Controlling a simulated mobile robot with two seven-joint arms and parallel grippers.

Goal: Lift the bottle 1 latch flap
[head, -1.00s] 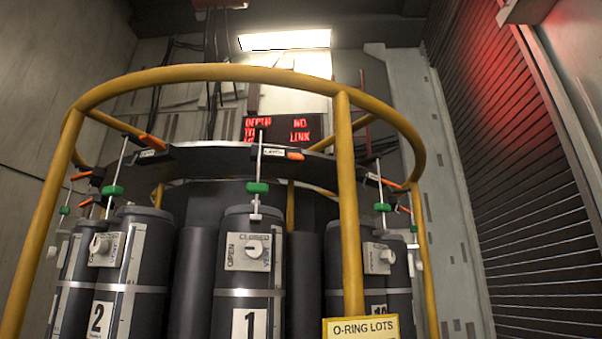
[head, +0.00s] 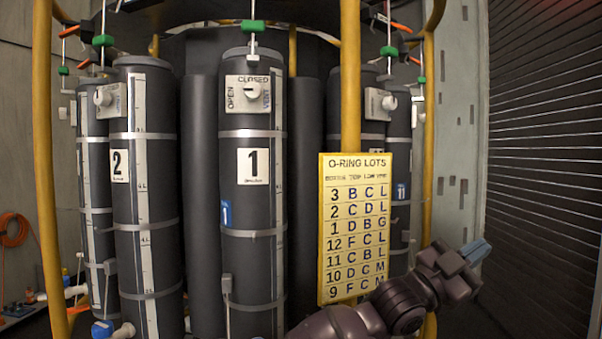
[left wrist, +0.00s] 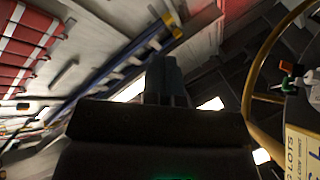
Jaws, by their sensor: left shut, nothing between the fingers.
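Bottle 1 (head: 252,205) is a tall dark grey cylinder standing upright in the middle of the head view, with a "1" label. A white knob plate (head: 247,94) marked OPEN, CLOSED and VENT is near its top, and a green clip (head: 252,26) sits on the rod above. The orange-tipped latch flap seen earlier above bottle 1 is out of the frame now. My left gripper (head: 476,252) is shut and empty at the lower right, right of the yellow sign and well away from bottle 1. Its closed fingers (left wrist: 166,80) show in the left wrist view. My right gripper is not in view.
Yellow frame posts (head: 350,80) stand in front of the bottles. A yellow O-RING LOTS sign (head: 369,225) hangs right of bottle 1. Bottle 2 (head: 146,200) stands to the left. A dark slatted shutter (head: 550,150) fills the right side, with open space before it.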

